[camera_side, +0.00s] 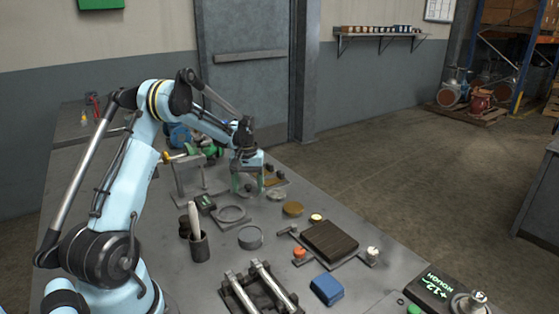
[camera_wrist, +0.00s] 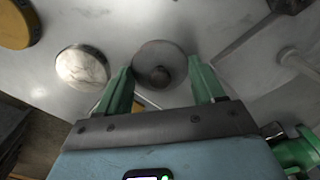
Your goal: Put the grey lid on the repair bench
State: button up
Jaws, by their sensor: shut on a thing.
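My gripper (camera_side: 248,184) hangs over the far part of the grey worktop, jaws pointing down. In the wrist view, its green fingers (camera_wrist: 160,84) stand on either side of a round grey lid (camera_wrist: 148,52) with a dark knob in its middle. The gripper is shut on this lid. The fingers largely hide the lid in the side view, and whether it touches the worktop cannot be told. The long grey worktop (camera_side: 185,281) carries the parts around my arm; no label shows which surface is the repair bench.
A dark ribbed block (camera_side: 330,241), a blue box (camera_side: 326,289) and a cup with a stick (camera_side: 198,246) stand nearer. Another grey bench (camera_side: 540,200) is at right.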

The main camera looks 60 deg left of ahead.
aim_at(248, 186)
jog(key=o, duration=1)
jog(key=shift+r, duration=0.15)
notch_tip(248, 186, up, 12)
jog(key=d+r+m+t, duration=0.1)
jog(key=d+r+m, duration=0.15)
jog(key=d, duration=0.55)
jog(key=s+d+m+t, duration=0.3)
jog(key=s+d+m, duration=0.1)
jog(key=d, duration=0.7)
jog(key=s+d+f+m+t, duration=0.1)
jog(key=s+d+m+t, duration=0.2)
jog(key=s+d, duration=0.3)
jog(key=d+m, duration=0.1)
jog(key=d, duration=0.4)
